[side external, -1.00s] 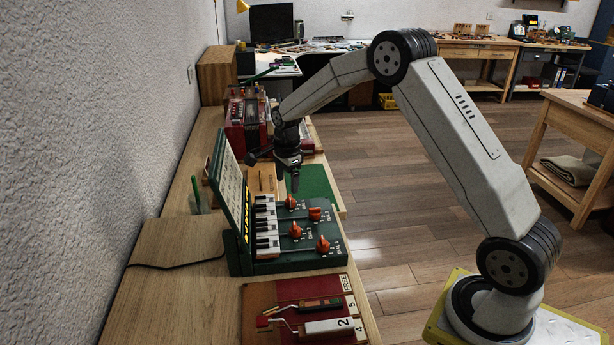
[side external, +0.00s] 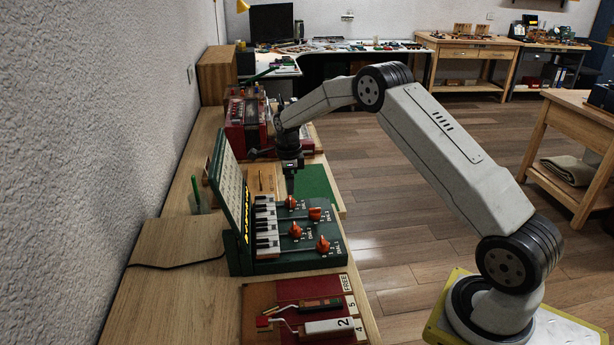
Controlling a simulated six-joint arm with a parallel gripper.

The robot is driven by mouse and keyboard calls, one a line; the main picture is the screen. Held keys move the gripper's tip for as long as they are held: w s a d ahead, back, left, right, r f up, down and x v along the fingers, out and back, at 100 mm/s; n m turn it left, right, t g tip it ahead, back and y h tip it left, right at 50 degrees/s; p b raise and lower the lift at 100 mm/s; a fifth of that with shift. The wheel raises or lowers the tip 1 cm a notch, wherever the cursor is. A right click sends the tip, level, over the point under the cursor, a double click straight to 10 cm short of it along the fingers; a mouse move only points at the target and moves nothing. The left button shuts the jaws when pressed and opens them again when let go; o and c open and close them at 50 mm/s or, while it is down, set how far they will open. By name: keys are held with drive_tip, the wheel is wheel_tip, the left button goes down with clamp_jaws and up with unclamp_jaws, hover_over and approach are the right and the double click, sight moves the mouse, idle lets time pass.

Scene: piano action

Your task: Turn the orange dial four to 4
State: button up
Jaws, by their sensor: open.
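The green piano box (side external: 285,265) stands on the bench with its lid raised, a row of white and black keys and several orange dials. The farthest dial (side external: 291,201) lies right under my gripper (side external: 290,190). The other dials are a right-hand one (side external: 315,214), a middle one (side external: 296,230) and the nearest one (side external: 322,244). The small white labels beside them are too small to read surely, so I cannot tell which is dial four. My gripper points down, open, its tips at or just above the farthest dial; I cannot tell whether they touch it.
The raised green lid (side external: 229,195) stands left of the keys, near the wall. A red board (side external: 262,305) with numbered tools lies in front. A red machine (side external: 243,125) stands behind. A green mat (side external: 318,184) lies beyond the box, with clear floor to the right.

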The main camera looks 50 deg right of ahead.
sight(290, 197)
drive_tip(key=shift+f, duration=2.95)
clamp_jaws()
